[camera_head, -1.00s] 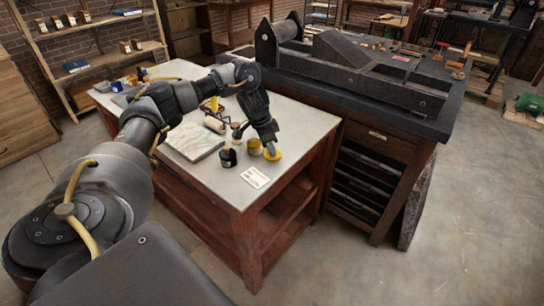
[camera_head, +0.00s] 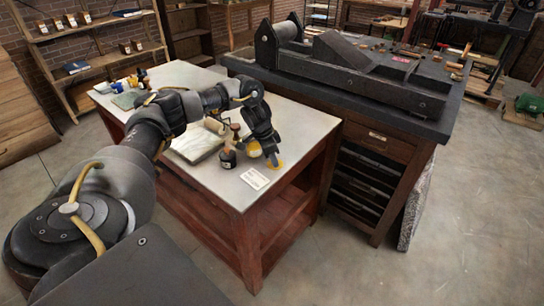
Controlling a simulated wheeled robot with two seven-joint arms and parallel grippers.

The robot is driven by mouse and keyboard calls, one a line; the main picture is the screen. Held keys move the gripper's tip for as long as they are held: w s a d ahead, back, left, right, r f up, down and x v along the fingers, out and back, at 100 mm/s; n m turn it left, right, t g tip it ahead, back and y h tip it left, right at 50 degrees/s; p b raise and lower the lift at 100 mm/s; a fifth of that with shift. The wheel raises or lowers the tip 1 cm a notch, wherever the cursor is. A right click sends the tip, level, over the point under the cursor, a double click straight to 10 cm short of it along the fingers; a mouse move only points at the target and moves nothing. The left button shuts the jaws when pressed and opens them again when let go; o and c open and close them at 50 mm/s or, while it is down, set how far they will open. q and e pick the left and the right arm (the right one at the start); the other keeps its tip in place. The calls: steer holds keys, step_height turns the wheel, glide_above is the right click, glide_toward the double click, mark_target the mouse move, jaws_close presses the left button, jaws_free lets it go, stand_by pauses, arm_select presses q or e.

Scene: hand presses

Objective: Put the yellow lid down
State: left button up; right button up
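The yellow lid (camera_head: 279,163) is at the fingertips of my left gripper (camera_head: 273,157), near the right edge of the pale tabletop (camera_head: 300,135). The gripper points down and its fingers look closed on the lid. The lid lies flat, at or very close to the table surface; I cannot tell if it touches. A yellow jar (camera_head: 253,149) stands just left of the gripper, partly hidden by it. My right gripper is out of view.
A dark bottle (camera_head: 228,158) stands left of the jar. A pale slab (camera_head: 197,147) and a roller (camera_head: 214,125) lie further left. A white card (camera_head: 255,179) lies at the front corner. A large dark press (camera_head: 345,70) stands on the bench behind.

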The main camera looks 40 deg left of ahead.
arm_select(q)
steer(key=shift+o, duration=0.9)
steer(key=shift+r, duration=0.2)
steer(key=d+v, duration=0.1)
steer(key=v, duration=0.5)
step_height(320, 180, up, 6)
steer(key=p, duration=0.2)
glide_above(268, 165)
steer(key=s, duration=0.1)
steer(key=shift+s+a+f, duration=0.2)
steer(key=shift+a, duration=0.2)
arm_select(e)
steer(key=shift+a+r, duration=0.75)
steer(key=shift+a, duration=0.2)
arm_select(q)
steer(key=shift+d, duration=0.15)
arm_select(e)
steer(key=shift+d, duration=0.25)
